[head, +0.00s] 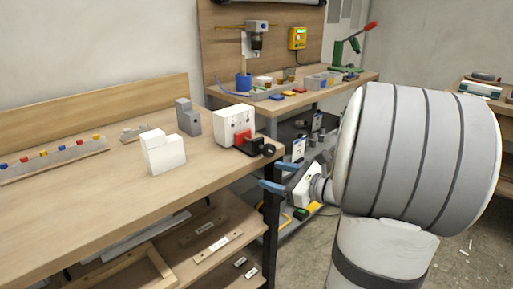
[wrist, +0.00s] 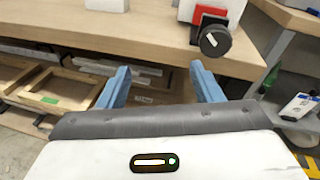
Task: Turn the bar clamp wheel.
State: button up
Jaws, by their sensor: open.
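The bar clamp wheel (head: 267,150) is a round black knob on a red and black clamp body (head: 247,144) at the near right corner of the wooden bench. In the wrist view the wheel (wrist: 215,41) shows a pale bar across its face, with the red body (wrist: 208,15) behind it. My gripper (head: 275,175) has blue fingers. It is open and empty, off the bench corner, lower than the wheel and a little right of it. In the wrist view the gripper (wrist: 160,72) has its fingers apart, with the wheel above the right finger. Nothing touches the wheel.
A white box (head: 236,125) stands right behind the clamp. White blocks (head: 163,152) and a grey block (head: 188,117) stand left of it on the bench (head: 110,200). Shelves with wooden parts (wrist: 65,88) lie below the bench top. A second bench (head: 345,84) stands behind.

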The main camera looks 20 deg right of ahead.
aim_at(272, 151)
jog(key=d+r+m+t+h, duration=0.2)
jog(key=d+m+t, duration=0.1)
jog(key=d, duration=0.3)
jog(key=b+x, duration=0.1)
jog(key=x, duration=0.7)
jog(key=shift+a+f, duration=0.1)
jog(key=shift+f, duration=0.05)
jog(key=shift+c, duration=0.5)
jog(key=shift+b, duration=0.3)
jog(key=c, duration=0.9)
